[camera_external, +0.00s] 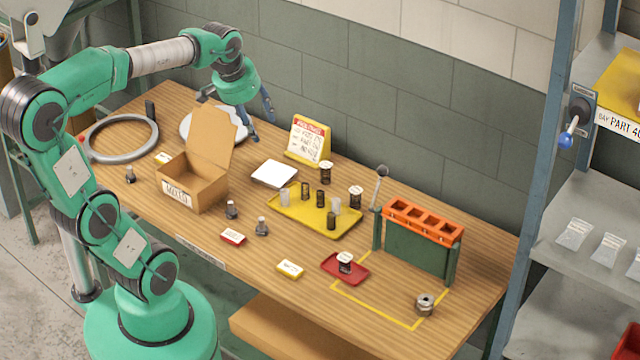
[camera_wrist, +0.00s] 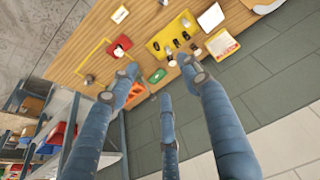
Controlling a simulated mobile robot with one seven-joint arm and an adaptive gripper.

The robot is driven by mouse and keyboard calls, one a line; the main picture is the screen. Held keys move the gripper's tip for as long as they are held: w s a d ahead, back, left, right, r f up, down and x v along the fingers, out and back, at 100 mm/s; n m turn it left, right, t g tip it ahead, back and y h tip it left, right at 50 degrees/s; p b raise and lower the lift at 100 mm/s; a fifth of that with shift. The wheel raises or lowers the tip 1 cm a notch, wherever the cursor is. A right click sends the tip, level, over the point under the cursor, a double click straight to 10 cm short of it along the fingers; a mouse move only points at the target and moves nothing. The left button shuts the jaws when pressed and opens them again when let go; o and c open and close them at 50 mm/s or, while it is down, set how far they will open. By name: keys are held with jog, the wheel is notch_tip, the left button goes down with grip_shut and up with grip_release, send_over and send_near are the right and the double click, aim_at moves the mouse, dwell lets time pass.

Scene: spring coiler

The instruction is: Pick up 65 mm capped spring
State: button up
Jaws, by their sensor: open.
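Several small springs stand on the table. Dark springs with pale caps stand behind the yellow tray (camera_external: 325,172), at its right end (camera_external: 355,196), and on the small red tray (camera_external: 345,262). Dark and pale springs (camera_external: 321,199) stand on the yellow tray (camera_external: 290,215). I cannot tell which one is 65 mm. In the wrist view the yellow tray (camera_wrist: 160,48) and red tray (camera_wrist: 112,50) show small and far off. My gripper (camera_external: 250,112) is open and empty, high over the back of the table, left of the yellow tray and apart from every spring.
An open cardboard box (camera_external: 190,185) and a grey ring (camera_external: 120,138) are at the left. A yellow sign (camera_external: 308,142) stands behind the tray. An orange-topped rack (camera_external: 422,222) stands at the right, beside a blue-framed shelf (camera_external: 540,180). The wall is close behind the table.

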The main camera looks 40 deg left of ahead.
jog(key=w+a+f+g, duration=0.1)
jog(key=w+a+f, duration=0.1)
jog(key=w, duration=1.1)
jog(key=n+g, duration=0.2)
jog(key=g, duration=0.1)
send_over(325, 165)
notch_tip(325, 165, down, 28)
jog(key=shift+w+p, duration=0.1)
jog(key=shift+p, duration=0.25)
jog(key=shift+f, duration=0.1)
jog(key=shift+f+b, duration=0.5)
jog(key=shift+f, duration=3.65)
